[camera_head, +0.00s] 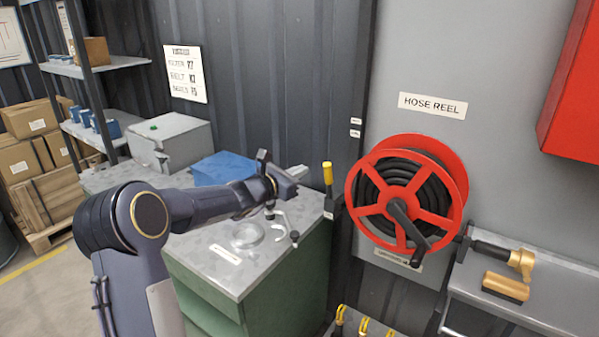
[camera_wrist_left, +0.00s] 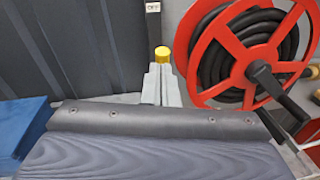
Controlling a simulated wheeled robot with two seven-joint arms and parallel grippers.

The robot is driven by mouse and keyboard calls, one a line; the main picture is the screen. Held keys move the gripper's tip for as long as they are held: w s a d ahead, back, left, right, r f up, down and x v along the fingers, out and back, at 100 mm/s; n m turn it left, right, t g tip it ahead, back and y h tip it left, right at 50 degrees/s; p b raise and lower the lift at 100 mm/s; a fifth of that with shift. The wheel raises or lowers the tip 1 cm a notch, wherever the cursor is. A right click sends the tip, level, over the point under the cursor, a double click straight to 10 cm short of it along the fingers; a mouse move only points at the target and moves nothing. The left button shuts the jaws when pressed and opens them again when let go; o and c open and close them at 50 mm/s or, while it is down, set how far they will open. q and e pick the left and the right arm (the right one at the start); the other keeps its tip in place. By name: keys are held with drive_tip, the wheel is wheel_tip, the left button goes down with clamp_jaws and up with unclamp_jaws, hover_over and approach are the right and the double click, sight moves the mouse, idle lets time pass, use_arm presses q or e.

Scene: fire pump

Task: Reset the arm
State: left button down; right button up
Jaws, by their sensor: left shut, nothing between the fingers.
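My left arm reaches in from the left in the head view. My left gripper (camera_head: 298,172) is over the far part of the metal-topped bench (camera_head: 205,262), with its grey fingers together and nothing held. The fingers (camera_wrist_left: 161,80) also show in the left wrist view, pointing away above a dark part of my arm. A yellow-topped black handle (camera_head: 328,175) stands against the wall just right of the gripper; its yellow end (camera_wrist_left: 161,54) shows beyond the fingertips. My right gripper is not in view.
A red hose reel (camera_head: 456,187) is on the wall to the right. A metal shelf (camera_head: 465,281) with brass-coloured fittings is below it. A blue object (camera_head: 222,168) and a clear round dish (camera_head: 243,236) are on the bench. Shelving and boxes (camera_head: 30,118) are at left.

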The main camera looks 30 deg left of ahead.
use_arm(q)
drive_tip(key=s+d+r+m+g+h, duration=0.2)
drive_tip(key=s+d+m+g, duration=0.1)
drive_tip(key=s+d+m, duration=0.45)
drive_tip(key=s+d+r+m+g+h, duration=0.2)
drive_tip(key=s+d+m, duration=0.5)
drive_tip(key=s+d, duration=0.15)
drive_tip(key=s+f+m+g+y, duration=0.1)
drive_tip(key=s+f+m, duration=0.3)
drive_tip(key=s, duration=0.5)
drive_tip(key=s+d+f+m+g+y, duration=0.1)
drive_tip(key=s+f+m+g+y, duration=0.1)
drive_tip(key=s+m, duration=0.4)
drive_tip(key=s+f+m+g+y, duration=0.1)
drive_tip(key=s+f+m+g, duration=0.2)
drive_tip(key=s, duration=0.8)
wheel_tip(320, 180, down, 4)
drive_tip(key=m, duration=0.2)
drive_tip(key=shift+s+d+m, duration=0.25)
drive_tip(key=shift+s+m, duration=0.1)
drive_tip(key=shift+s, duration=0.05)
drive_tip(key=shift+f, duration=0.1)
